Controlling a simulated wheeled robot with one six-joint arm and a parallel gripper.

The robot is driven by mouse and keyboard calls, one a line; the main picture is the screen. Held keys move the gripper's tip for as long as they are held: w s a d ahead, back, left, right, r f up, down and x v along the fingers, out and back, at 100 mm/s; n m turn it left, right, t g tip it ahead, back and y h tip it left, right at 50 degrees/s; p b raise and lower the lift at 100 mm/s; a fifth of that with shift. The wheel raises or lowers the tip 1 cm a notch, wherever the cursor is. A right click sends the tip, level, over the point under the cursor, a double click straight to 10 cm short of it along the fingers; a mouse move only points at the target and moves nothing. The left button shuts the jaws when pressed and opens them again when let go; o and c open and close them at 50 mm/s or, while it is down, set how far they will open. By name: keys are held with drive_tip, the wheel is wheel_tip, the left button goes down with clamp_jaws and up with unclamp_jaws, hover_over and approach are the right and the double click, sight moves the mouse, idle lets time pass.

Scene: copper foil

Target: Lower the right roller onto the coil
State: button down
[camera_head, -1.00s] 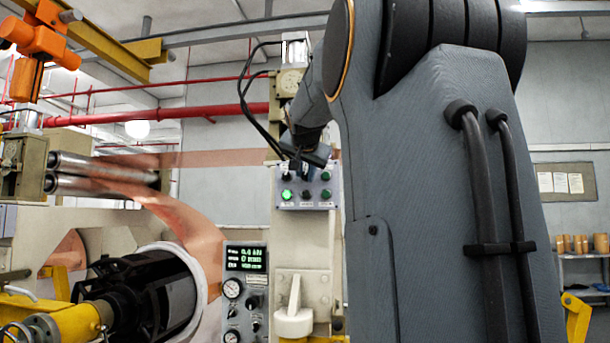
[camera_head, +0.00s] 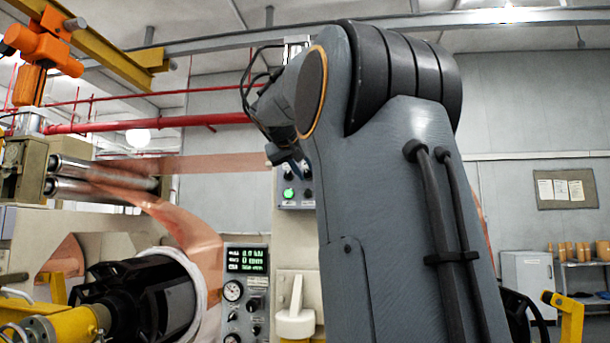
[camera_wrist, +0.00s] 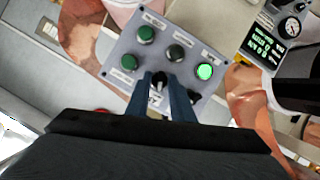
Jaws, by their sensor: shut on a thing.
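A grey control panel (camera_head: 308,201) stands on the cream machine column and is partly covered by my arm. In the wrist view the panel (camera_wrist: 135,76) has several dark and green buttons, one lit green (camera_wrist: 205,71). My gripper (camera_wrist: 167,88) is shut on a black selector knob (camera_wrist: 159,79) at the panel's lower middle. In the head view my gripper (camera_head: 290,160) is small and dark against the panel. The right roller cannot be made out; my arm covers that area.
Two steel rollers (camera_head: 105,176) at upper left carry copper foil (camera_head: 185,222) that curves down behind the coil. A gauge box (camera_head: 245,290) with a lit display stands right of the coil. A yellow bracket (camera_head: 570,315) and shelf (camera_head: 590,265) are at right.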

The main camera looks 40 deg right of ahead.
drive_tip(key=shift+w+f+n, duration=0.1)
drive_tip(key=shift+n, duration=0.3)
drive_tip(key=shift+g+h, duration=0.3)
drive_tip(key=shift+h, duration=0.1)
drive_tip(key=c, duration=1.9)
unclamp_jaws()
drive_tip(key=b+v, duration=0.2)
drive_tip(key=v, duration=0.6)
